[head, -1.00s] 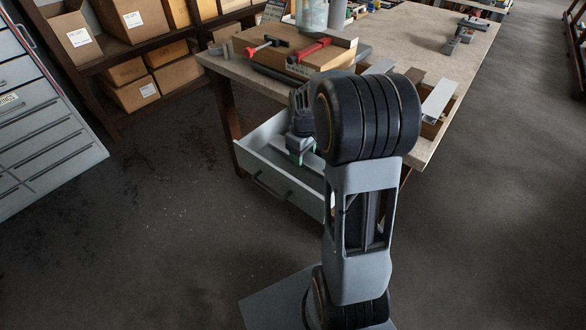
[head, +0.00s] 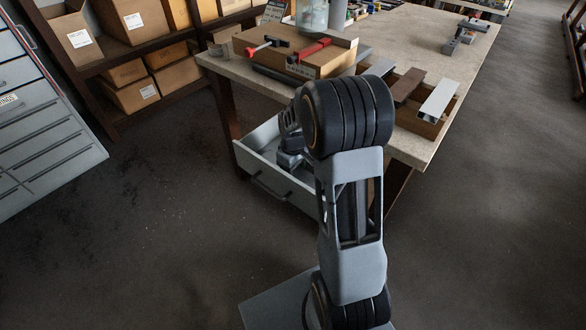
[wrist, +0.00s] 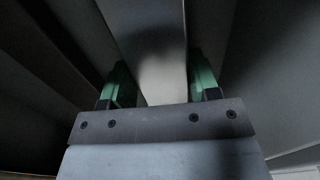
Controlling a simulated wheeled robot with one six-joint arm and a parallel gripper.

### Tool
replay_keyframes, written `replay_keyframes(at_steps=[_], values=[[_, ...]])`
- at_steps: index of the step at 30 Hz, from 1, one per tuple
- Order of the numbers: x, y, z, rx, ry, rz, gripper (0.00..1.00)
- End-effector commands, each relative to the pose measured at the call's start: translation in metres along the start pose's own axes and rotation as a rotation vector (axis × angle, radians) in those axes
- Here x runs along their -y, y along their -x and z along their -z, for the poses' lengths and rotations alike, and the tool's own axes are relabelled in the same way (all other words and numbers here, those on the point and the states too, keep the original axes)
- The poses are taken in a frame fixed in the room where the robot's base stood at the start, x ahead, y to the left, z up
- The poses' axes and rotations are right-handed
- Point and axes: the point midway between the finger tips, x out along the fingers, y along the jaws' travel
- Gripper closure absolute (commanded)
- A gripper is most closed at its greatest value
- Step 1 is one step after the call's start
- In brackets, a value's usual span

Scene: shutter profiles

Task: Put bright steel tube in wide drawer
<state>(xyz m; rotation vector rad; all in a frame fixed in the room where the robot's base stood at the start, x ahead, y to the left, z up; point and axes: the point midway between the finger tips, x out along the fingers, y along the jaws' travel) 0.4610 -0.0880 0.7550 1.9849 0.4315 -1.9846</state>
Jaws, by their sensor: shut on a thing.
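The wide drawer (head: 243,163) stands pulled out under the workbench, light grey, open at the top. My arm reaches down into it, and the gripper's fingertips are hidden in the head view. In the wrist view my gripper (wrist: 161,82) has its two green-tipped fingers on either side of a smooth light grey bar, which looks like the bright steel tube (wrist: 158,45). The fingers are shut on it. The tube runs away from the gripper between grey surfaces that look like the drawer's inside. Whether the tube touches the drawer floor I cannot tell.
The workbench (head: 415,148) overhangs the drawer. On it are a box with red-handled clamps (head: 335,62) and a wooden tray (head: 425,128) with a brown profile (head: 408,86) and a pale profile (head: 440,98). A grey cabinet (head: 50,150) stands left; the floor between is clear.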

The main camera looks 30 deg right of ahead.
Motion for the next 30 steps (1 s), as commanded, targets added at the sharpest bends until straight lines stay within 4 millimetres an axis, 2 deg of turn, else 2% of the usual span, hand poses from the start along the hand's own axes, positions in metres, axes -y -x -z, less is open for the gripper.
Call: replay_keyframes(at_steps=[6, 7, 14, 23, 26, 30], values=[[0.0, -0.003, 0.0, -0.001, 0.0, -0.001, 0.86], [0.0, -0.003, 0.0, 0.0, 0.0, 0.0, 0.42], [0.0, -0.003, 0.0, 0.0, 0.0, 0.0, 0.2], [0.0, 0.001, 0.0, 0.0, 0.0, 0.0, 0.19], [0.0, 0.01, 0.0, -0.002, 0.0, -0.001, 0.19], [0.0, 0.035, 0.0, -0.004, 0.0, -0.003, 0.19]])
